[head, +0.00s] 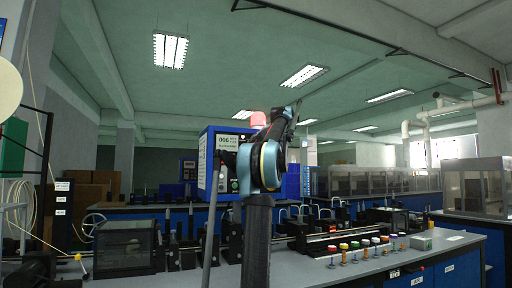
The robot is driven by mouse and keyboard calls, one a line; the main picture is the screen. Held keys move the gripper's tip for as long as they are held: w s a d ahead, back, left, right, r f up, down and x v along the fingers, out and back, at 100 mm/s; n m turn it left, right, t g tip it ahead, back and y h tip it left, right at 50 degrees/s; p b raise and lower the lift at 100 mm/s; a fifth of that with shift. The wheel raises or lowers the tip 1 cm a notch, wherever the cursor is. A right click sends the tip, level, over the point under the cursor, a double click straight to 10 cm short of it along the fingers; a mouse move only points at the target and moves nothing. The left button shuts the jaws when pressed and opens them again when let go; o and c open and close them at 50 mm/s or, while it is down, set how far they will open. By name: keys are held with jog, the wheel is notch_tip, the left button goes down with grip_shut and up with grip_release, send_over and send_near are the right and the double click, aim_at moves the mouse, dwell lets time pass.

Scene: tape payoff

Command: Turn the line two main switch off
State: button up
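A blue cabinet (209,165) stands at the middle behind my arm, with a white label panel reading "006" and smaller unreadable text. Low on its front a small green round control (235,185) shows beside my arm. I cannot tell which control is the line two main switch or how it is set; my arm hides part of the cabinet front. My gripper (293,110) is raised at the upper end of the arm, to the right of the cabinet in the picture, and appears apart from it. Its fingers are too small and dark to read.
A grey bench (335,268) runs across the front, with a row of coloured-top pegs (364,247) and a small box with a green button (421,243). A dark clear-sided box (125,247) stands at left. A glass enclosure (478,187) stands at right. The space above the bench is open.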

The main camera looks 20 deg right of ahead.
grip_shut()
jog(key=shift+r, duration=0.1)
